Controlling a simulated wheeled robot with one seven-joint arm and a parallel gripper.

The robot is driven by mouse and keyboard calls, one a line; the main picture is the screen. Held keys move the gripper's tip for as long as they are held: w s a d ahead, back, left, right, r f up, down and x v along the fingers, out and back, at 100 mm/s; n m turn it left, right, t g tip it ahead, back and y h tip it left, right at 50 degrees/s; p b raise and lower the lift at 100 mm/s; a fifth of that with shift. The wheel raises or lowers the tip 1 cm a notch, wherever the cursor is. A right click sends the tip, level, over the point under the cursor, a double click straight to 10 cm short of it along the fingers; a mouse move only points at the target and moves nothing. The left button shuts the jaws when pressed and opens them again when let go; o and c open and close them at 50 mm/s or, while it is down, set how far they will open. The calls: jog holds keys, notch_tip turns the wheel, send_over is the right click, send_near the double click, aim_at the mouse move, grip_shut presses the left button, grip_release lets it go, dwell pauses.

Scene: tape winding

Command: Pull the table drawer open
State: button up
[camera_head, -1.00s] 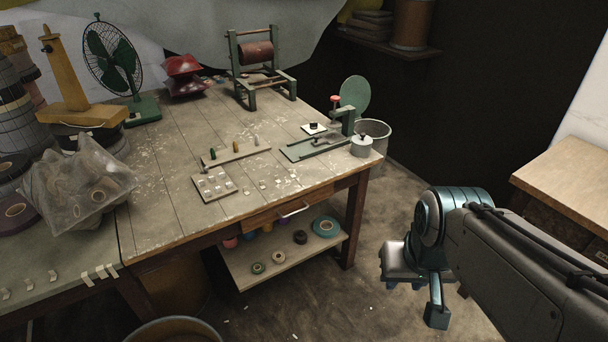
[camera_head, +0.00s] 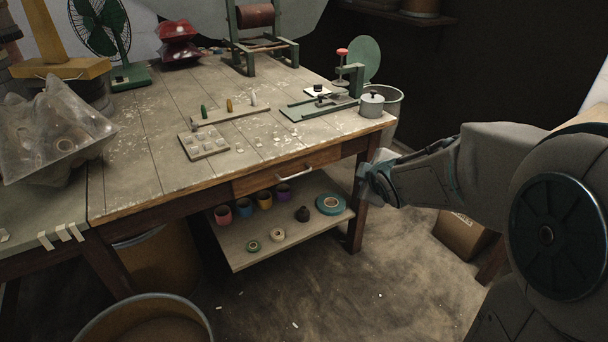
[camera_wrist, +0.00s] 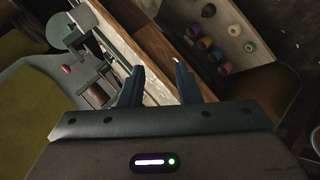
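The table drawer (camera_head: 262,183) has a wooden front set under the tabletop's front edge and looks shut. Its pale bar handle (camera_head: 297,174) is on the right half of that front. My gripper (camera_head: 368,180) is by the table's right front leg, to the right of the handle and apart from it in the head view. In the wrist view my gripper (camera_wrist: 157,72) has its two dark fingers spread, with the table's front edge visible between and beyond them. I cannot clearly make out the handle in the wrist view.
The worktable (camera_head: 150,160) carries a green tool (camera_head: 320,105), a lidded pot (camera_head: 371,104) and a peg board (camera_head: 230,116). A lower shelf (camera_head: 240,255) holds tape rolls and several colored cups. A round bin (camera_head: 150,310) stands at front left.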

jog(key=w+a+f+n+t+y+b, duration=0.2)
jog(key=w+a+f+n+y+b, duration=0.55)
jog(key=a+f+n+b, duration=0.45)
jog(key=w+a+f, duration=0.2)
jog(key=w, duration=0.3)
jog(key=w+a+f+m+b, duration=0.1)
jog(key=w+a, duration=0.2)
jog(key=w, duration=0.3)
jog(key=shift+f+m, duration=0.3)
jog(key=shift+f, duration=0.05)
jog(key=shift+w, duration=0.1)
jog(key=shift+c, duration=0.2)
grip_shut()
